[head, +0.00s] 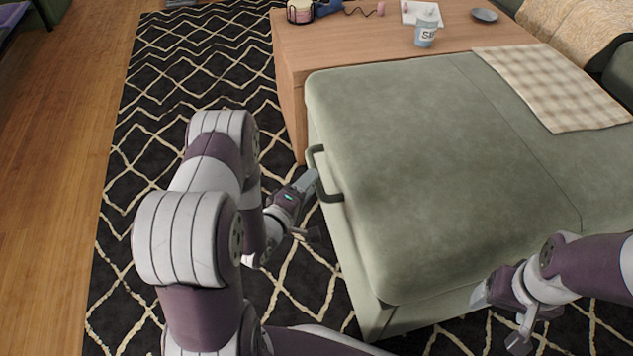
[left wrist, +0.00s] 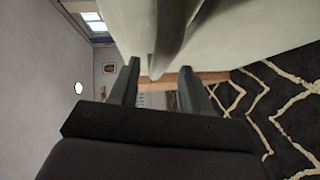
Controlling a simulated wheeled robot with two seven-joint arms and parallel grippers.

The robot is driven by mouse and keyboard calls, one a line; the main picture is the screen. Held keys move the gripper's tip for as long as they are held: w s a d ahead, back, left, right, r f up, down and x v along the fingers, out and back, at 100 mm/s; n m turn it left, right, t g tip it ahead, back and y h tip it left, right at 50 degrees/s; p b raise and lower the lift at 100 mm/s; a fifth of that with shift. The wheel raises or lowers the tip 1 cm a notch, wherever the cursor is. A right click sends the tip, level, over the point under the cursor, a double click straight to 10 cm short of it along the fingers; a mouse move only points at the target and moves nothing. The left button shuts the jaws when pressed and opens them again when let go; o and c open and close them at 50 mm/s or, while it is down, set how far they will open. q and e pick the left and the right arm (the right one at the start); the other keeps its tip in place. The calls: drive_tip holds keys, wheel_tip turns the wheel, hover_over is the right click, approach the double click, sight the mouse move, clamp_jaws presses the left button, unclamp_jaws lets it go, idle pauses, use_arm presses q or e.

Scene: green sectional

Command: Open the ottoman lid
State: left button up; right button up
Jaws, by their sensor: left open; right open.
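The green ottoman (head: 420,250) stands in the middle and right of the head view, its padded lid (head: 430,150) lying flat and closed. A dark curved handle (head: 323,189) sticks out from the lid's left side. My left gripper (head: 310,208) is open beside the handle, one fingertip close to it. In the left wrist view, the open fingers (left wrist: 160,84) point at the handle (left wrist: 172,38), which lies just ahead between the tips; contact cannot be told. My right gripper (head: 498,318) is open and empty near the ottoman's front right corner.
A wooden table (head: 370,38) adjoins the ottoman's far side, carrying a cup (head: 426,28), a small dish (head: 484,15) and other items. A checked cloth (head: 550,85) lies on the green surface at right. Patterned rug (head: 185,75) leaves free floor at left.

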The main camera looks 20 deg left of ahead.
use_arm(q)
drive_tip(key=w, duration=0.1)
drive_tip(key=w+b, duration=0.1)
drive_tip(key=shift+w+d+f, duration=0.2)
drive_tip(key=shift+w+f, duration=0.15)
drive_tip(key=shift+w, duration=0.05)
drive_tip(key=shift+w+r, duration=0.1)
drive_tip(key=shift+w, duration=0.5)
